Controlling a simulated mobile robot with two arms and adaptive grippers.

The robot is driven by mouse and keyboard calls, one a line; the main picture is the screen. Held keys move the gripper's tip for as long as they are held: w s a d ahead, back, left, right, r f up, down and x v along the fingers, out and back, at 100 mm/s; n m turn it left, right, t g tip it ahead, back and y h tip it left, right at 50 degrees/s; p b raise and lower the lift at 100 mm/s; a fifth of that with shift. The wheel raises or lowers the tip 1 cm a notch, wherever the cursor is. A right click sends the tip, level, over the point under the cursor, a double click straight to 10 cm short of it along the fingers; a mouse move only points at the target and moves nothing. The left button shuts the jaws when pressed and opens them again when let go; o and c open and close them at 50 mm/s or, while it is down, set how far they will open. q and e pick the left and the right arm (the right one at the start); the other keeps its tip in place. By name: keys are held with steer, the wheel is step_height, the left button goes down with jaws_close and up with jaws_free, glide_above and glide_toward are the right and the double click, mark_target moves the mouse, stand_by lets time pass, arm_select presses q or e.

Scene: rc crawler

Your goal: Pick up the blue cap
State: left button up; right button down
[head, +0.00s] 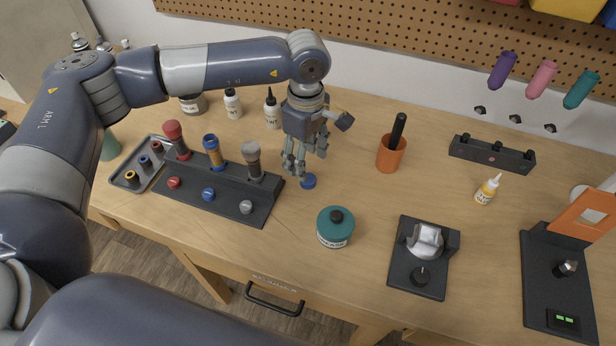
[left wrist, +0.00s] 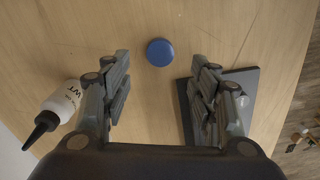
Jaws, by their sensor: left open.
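The blue cap (head: 308,181) lies flat on the wooden table, just right of the black shock stand. It also shows in the left wrist view (left wrist: 160,52) as a round blue disc, ahead of and between the two fingers. My left gripper (head: 304,168) points down just above and behind the cap in the head view. Its fingers are spread apart and nothing is between them; in the left wrist view the gripper (left wrist: 160,95) is open. The cap appears clear of both fingers. My right gripper is not in view.
The black stand (head: 225,190) with red, blue and grey parts is close left of the gripper. A teal jar (head: 335,227) stands in front, an orange cup (head: 391,153) to the right. White bottles (head: 272,108) stand behind. Table around the cap's right is clear.

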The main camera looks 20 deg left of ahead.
mark_target(308, 181)
arm_select(q)
steer(key=shift+f+p, duration=0.3)
steer(key=shift+f, duration=0.35)
step_height(308, 181, down, 4)
steer(key=shift+s+f+p, duration=0.1)
steer(key=shift+f+p, duration=0.05)
steer(key=shift+p, duration=0.85)
steer(key=shift+f, duration=0.2)
steer(key=c, duration=0.8)
